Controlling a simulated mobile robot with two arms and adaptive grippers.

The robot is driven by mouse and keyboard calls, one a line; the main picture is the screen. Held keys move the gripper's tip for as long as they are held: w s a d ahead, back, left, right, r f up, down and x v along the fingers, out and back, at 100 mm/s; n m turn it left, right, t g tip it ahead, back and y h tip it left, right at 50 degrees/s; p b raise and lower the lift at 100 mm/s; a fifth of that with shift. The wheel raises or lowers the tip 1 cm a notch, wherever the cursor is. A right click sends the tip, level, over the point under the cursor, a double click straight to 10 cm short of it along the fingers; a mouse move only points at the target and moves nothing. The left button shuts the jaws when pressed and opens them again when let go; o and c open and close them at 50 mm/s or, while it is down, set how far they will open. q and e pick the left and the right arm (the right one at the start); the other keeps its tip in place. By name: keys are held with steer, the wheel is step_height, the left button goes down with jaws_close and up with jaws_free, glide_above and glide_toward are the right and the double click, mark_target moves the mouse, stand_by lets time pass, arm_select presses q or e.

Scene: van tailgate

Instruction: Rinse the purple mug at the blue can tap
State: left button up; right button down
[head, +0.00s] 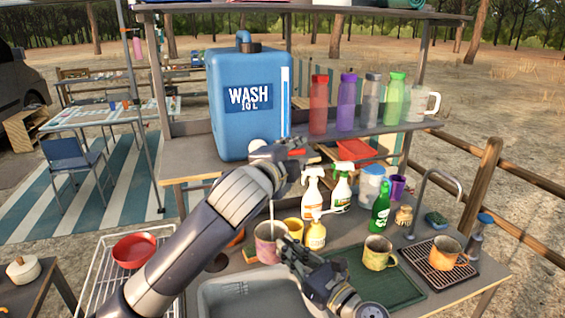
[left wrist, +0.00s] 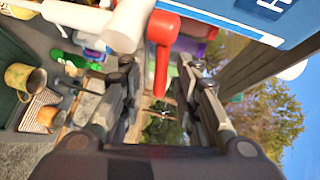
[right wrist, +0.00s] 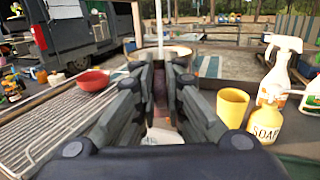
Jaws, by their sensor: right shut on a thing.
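The blue can (head: 245,130) labelled WASH stands on the shelf. Its tap shows in the left wrist view as a white spout (left wrist: 130,25) with a red lever (left wrist: 161,55). My left gripper (head: 292,158) is at the tap; in the left wrist view its fingers are apart, with the lever ahead between them. My right gripper (head: 284,245) is shut on the stained purple mug (head: 267,240), held upright over the counter below the can. A thin pale vertical streak (right wrist: 160,25) stands above the mug, looking like running water. The mug is mostly hidden by the fingers in the right wrist view.
A yellow cup (head: 293,227), soap bottle (head: 316,236) and spray bottles (head: 312,190) stand close right. A mug (head: 378,253) sits on a green mat. A rack with a red bowl (head: 134,250) is left. Several bottles line the shelf.

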arm_select(q)
steer(key=v, duration=1.1)
steer(key=shift+c, duration=0.3)
steer(key=c, duration=0.4)
steer(key=shift+w+a+f, duration=0.1)
steer(key=shift+f, duration=0.05)
jaws_close()
steer(key=s+a+f+m+h, duration=0.2)
steer(key=s+f+m+h, duration=0.25)
steer(key=m+h, duration=0.3)
steer(key=w+a+x, duration=0.2)
steer(key=x, duration=1)
steer(key=shift+d+f+g, duration=0.2)
steer(key=shift+g, duration=0.2)
